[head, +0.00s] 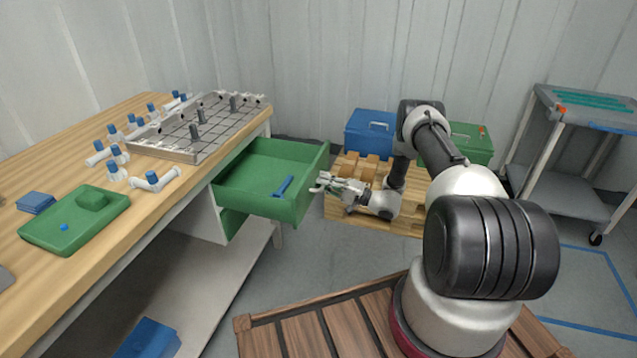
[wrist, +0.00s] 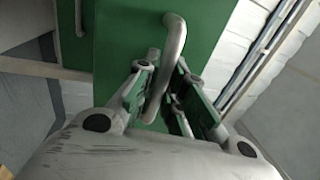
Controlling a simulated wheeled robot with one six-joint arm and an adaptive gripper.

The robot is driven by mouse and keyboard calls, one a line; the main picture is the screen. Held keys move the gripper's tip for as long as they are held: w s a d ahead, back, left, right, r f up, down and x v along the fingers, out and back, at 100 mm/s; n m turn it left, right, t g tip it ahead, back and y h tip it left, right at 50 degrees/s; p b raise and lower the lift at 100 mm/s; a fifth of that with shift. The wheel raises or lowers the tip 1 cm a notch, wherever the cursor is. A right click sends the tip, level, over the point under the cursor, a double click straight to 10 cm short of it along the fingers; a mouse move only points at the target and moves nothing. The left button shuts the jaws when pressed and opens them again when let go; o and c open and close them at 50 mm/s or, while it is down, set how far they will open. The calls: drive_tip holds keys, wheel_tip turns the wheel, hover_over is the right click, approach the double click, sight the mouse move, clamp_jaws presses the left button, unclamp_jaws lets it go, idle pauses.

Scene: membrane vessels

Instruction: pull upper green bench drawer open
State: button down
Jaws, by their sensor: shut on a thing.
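The upper green bench drawer (head: 258,192) stands pulled out from under the wooden bench in the head view, with a blue bar-shaped thing (head: 283,186) lying inside it. Its green front (wrist: 130,45) fills the upper middle of the wrist view. The grey bar handle (wrist: 174,45) runs down between my fingers. My gripper (head: 322,183) is at the drawer front, and in the wrist view its fingers (wrist: 163,90) are shut on the handle. Part of the handle is hidden by the fingers. The lower green drawer (head: 232,222) shows below the upper one, further back.
The bench top (head: 105,235) carries a green tray (head: 50,235), several white fittings with blue caps and a grey grid rack (head: 180,145). A pallet (head: 335,210) with a blue box (head: 368,130) stands behind my arm. A grey cart (head: 570,180) is at right.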

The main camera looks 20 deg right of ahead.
idle(0.3)
drive_tip(key=c, duration=1.5)
unclamp_jaws()
drive_tip(key=v, duration=1.2)
